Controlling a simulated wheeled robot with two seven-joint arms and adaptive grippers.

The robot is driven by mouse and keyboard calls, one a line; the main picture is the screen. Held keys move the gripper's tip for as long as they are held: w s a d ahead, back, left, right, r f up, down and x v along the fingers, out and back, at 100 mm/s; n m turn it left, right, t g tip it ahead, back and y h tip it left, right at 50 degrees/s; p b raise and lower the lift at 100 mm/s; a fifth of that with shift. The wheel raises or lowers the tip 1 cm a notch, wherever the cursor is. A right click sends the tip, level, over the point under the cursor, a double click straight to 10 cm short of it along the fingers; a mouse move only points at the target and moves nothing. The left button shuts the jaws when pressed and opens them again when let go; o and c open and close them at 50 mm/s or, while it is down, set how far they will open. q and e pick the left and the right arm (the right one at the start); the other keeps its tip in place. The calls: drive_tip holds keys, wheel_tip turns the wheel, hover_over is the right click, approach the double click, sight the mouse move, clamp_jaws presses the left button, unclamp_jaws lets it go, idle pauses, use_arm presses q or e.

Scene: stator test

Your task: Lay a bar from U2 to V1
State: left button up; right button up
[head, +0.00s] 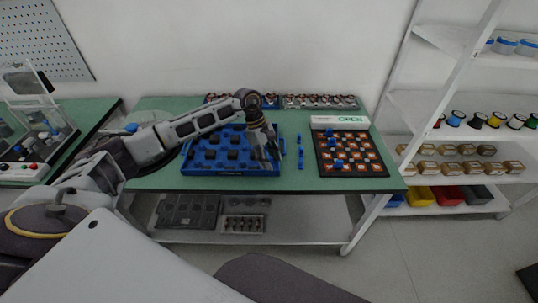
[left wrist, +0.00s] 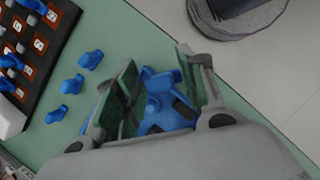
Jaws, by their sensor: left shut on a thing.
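My left gripper (head: 268,152) is over the right part of a blue tray (head: 190,168). In the left wrist view my left gripper (left wrist: 160,95) is shut on a small blue piece (left wrist: 158,84), apparently a bar, partly hidden by the fingers; the blue tray behind makes its outline hard to tell. The black terminal board (head: 380,172) with orange-and-white squares stands to the right. Blue pieces (head: 337,163) sit on its left part. Its labels U2 and V1 are too small to read. Several loose blue pieces (head: 300,152) lie between tray and board. My right gripper is not in view.
A display reading OPEN (head: 350,119) is at the board's back edge. Racks of small parts (head: 320,102) stand along the wall. The green tabletop (head: 300,181) is clear in front of the loose pieces. A white shelf unit (head: 400,102) rises at the right.

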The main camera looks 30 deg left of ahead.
use_arm(q)
drive_tip(key=s+m+g, duration=0.1)
drive_tip(key=m, duration=0.1)
drive_tip(key=d+f+m+y, duration=0.1)
drive_tip(key=m, duration=0.2)
drive_tip(key=s+d+f+m+g, duration=0.1)
drive_tip(key=m, duration=0.2)
drive_tip(key=shift+s+d+f+g+y, duration=0.1)
drive_tip(key=shift+s+f+g+y, duration=0.2)
drive_tip(key=shift+s+y, duration=0.1)
drive_tip(key=m, duration=0.2)
drive_tip(key=s+d+f+m+y, duration=0.1)
drive_tip(key=shift+s+m+g, duration=0.15)
drive_tip(key=shift+m+g, duration=0.25)
drive_tip(key=shift+s+d+f+m+y, duration=0.2)
drive_tip(key=shift+s+f+m+y, duration=0.1)
drive_tip(key=shift+m, duration=0.4)
drive_tip(key=shift+s+d+f+m+y, duration=0.2)
drive_tip(key=shift+m+y, duration=0.1)
drive_tip(key=shift+m, duration=0.4)
drive_tip(key=shift+s+d+f+m+y, duration=0.2)
drive_tip(key=shift+s+m+y, duration=0.1)
drive_tip(key=shift+m, duration=0.4)
drive_tip(key=shift+a, duration=0.1)
